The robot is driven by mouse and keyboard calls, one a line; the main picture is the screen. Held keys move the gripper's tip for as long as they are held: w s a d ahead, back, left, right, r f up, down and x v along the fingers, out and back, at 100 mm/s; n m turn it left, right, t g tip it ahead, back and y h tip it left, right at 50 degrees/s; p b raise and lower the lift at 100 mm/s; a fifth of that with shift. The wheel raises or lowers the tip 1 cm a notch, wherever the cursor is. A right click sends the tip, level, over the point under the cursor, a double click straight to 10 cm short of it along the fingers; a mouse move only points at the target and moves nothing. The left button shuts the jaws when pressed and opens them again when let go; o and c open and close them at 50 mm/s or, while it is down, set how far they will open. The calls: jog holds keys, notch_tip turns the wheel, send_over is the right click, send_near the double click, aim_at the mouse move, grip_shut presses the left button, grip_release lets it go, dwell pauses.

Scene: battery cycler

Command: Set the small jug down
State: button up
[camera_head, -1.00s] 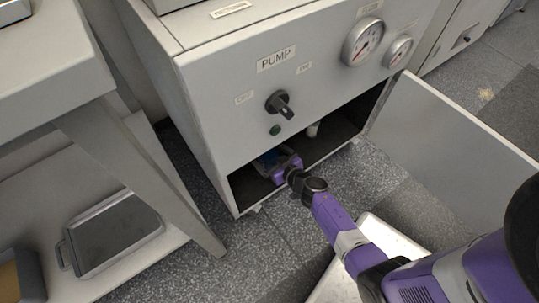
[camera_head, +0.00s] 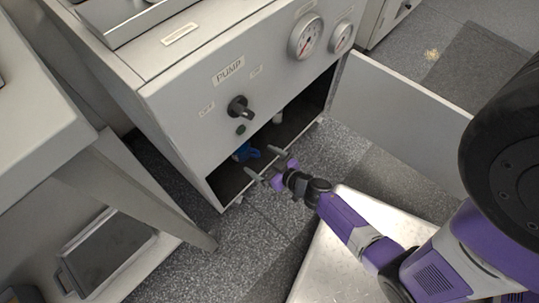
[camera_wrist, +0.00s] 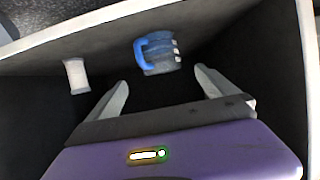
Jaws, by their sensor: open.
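The small jug (camera_wrist: 160,53) has a clear body with a blue handle. It stands on the dark floor of the open cupboard under the pump panel, and its blue part shows in the head view (camera_head: 245,152). My gripper (camera_head: 266,166) is open and empty at the cupboard's mouth. In the wrist view its two fingers (camera_wrist: 162,82) are spread wide, with the jug beyond the tips and apart from them.
A white cylinder (camera_wrist: 76,75) stands in the cupboard to the jug's left in the wrist view. The cupboard door (camera_head: 395,115) hangs open on the right. A bench (camera_head: 60,160) with a tray (camera_head: 105,255) on its lower shelf is at left.

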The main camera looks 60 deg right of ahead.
jog(key=s+a+r+n+t+y, duration=0.2)
jog(key=s+a+r, duration=0.95)
jog(key=r, duration=0.35)
jog(key=s+a+r+y, duration=0.1)
jog(key=s+a+r, duration=0.2)
jog(key=r, duration=0.6)
jog(key=s+a+r+n, duration=0.1)
jog(key=s+a+r, duration=0.2)
jog(key=r, duration=0.6)
jog(key=shift+a+r+y, duration=0.2)
jog(key=shift+r+y, duration=0.15)
jog(key=shift+y, duration=0.05)
jog(key=shift+r, duration=0.1)
notch_tip(320, 180, up, 30)
jog(key=p, duration=3)
jog(key=shift+r+p, duration=0.25)
jog(key=shift+p, duration=0.05)
jog(key=shift+c, duration=0.3)
